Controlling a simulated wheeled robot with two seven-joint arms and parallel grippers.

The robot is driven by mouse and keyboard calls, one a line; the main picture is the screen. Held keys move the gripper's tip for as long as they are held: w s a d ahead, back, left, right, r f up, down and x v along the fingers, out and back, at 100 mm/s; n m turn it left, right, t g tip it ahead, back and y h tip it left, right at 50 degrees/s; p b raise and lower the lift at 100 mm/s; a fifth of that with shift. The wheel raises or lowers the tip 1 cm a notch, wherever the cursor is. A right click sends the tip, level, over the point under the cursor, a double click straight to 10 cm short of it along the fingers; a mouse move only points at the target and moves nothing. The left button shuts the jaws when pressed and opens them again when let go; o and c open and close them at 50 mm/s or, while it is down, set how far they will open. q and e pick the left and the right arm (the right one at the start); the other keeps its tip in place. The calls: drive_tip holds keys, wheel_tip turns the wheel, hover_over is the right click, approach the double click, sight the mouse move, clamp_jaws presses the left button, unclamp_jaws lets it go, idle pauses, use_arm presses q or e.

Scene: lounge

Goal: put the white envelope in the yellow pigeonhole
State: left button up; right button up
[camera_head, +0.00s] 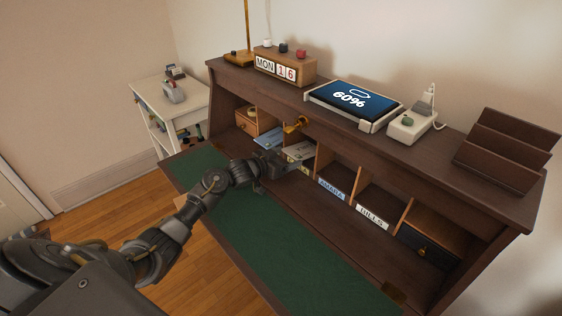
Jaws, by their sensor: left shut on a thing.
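My left gripper (287,164) reaches over the desk's writing surface to the row of pigeonholes. It is shut on the white envelope (299,151), a pale flat piece at the mouth of a compartment. The gripper hides part of the envelope, so how far in it lies is unclear. A small pale yellowish label (304,168) shows beside the fingers, at what seems to be the yellow pigeonhole; most of its front is hidden. My right gripper is not in view.
A blue envelope (268,138) lies in the compartment to the left. Pigeonholes with a blue label (331,188) and a white BILLS label (372,216) are to the right. A brass knob-like fitting (296,125) juts out above. The green writing mat (290,245) is clear.

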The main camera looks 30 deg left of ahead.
use_arm(q)
drive_tip(key=shift+w, duration=0.1)
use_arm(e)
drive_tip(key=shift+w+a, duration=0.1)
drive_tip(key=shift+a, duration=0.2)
use_arm(q)
drive_tip(key=o, duration=0.9)
drive_tip(key=c, duration=1.3)
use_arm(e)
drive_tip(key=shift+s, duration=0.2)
use_arm(q)
drive_tip(key=shift+f, duration=0.2)
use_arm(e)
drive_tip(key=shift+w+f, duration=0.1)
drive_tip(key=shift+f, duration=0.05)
